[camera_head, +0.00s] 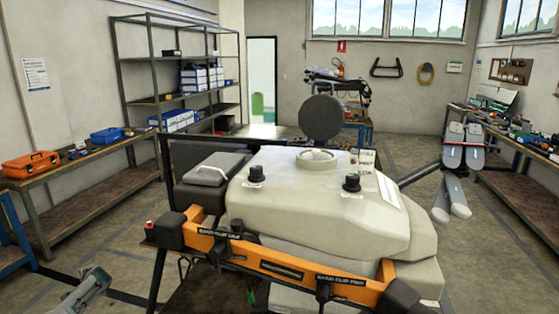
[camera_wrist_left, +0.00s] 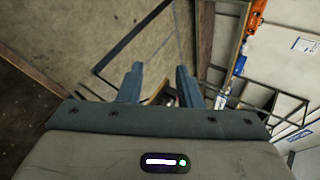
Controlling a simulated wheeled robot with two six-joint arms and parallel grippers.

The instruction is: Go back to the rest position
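The spray drone (camera_head: 310,195) stands right in front of me in the head view, with a large pale tank and an orange front frame (camera_head: 275,264). My left gripper (camera_head: 88,288) shows at the bottom left of the head view, low and left of the drone, apart from it. In the left wrist view my left gripper (camera_wrist_left: 158,74) has its two grey-green fingers spread, with no held object visible between them. My right gripper is not in view.
A workbench (camera_head: 75,168) with an orange toolbox (camera_head: 31,164) and a blue box (camera_head: 107,136) runs along the left wall. A metal shelf (camera_head: 146,101) stands behind it. Another workbench (camera_head: 522,180) lines the right wall. Open floor (camera_head: 470,270) shows right of the drone.

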